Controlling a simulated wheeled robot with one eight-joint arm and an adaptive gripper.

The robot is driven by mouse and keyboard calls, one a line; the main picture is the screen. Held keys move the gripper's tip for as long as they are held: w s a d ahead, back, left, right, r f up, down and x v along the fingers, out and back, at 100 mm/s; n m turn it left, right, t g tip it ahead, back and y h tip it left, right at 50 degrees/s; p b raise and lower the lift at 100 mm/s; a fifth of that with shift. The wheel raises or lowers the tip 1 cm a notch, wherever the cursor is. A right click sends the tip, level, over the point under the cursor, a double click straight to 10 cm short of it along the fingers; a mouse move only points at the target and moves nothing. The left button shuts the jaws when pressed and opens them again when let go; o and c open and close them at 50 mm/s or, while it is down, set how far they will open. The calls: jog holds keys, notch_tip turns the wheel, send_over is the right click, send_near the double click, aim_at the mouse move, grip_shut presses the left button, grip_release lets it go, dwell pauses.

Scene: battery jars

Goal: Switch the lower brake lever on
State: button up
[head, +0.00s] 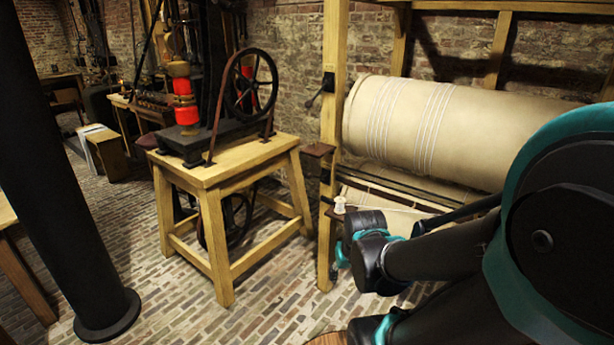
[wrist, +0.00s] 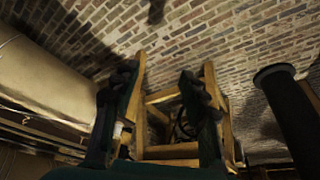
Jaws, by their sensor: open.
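A black upper lever (head: 322,88) is mounted on the wooden post (head: 333,130) of the frame with the big cloth roll, its handle slanting down and left. Lower on the same post, small dark fittings show beside a white knob (head: 339,204). I cannot clearly make out the lower brake lever or its setting. My gripper (wrist: 158,85) is open, its two dark fingers spread with nothing visible between them. In the head view my wrist is just right of the post's lower part, close to the white knob; the fingers are mostly hidden there.
The large cream roll (head: 450,125) lies across the frame at the right. A wooden stand (head: 215,175) carries a machine with a black wheel (head: 251,84) left of the post. A black column (head: 62,170) stands at the far left. The brick floor between column and stand is clear.

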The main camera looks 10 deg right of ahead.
jog(key=w+r+m, duration=0.1)
jog(key=w, duration=0.2)
jog(key=w+r, duration=0.2)
jog(key=w, duration=0.2)
jog(key=w+r+m, duration=0.1)
jog(key=w+r, duration=0.1)
jog(key=w, duration=0.2)
jog(key=shift+r+m+t, duration=0.2)
jog(key=shift+m+t, duration=0.1)
grip_shut()
jog(key=w+r+m, duration=0.3)
jog(key=w, duration=0.8)
jog(key=w+a+r+m+t, duration=0.1)
jog(key=w+r+m, duration=0.2)
jog(key=w, duration=0.8)
jog(key=w+a+r+m+h, duration=0.1)
jog(key=w+r+m, duration=0.2)
jog(key=w, duration=0.8)
jog(key=shift+w+a+r+t, duration=0.1)
jog(key=shift+w+r+t, duration=0.1)
jog(key=shift+r, duration=0.2)
jog(key=shift+w+a+r+t, duration=0.1)
jog(key=shift+w+r+t, duration=0.1)
jog(key=shift+r, duration=0.2)
jog(key=shift+s, duration=0.1)
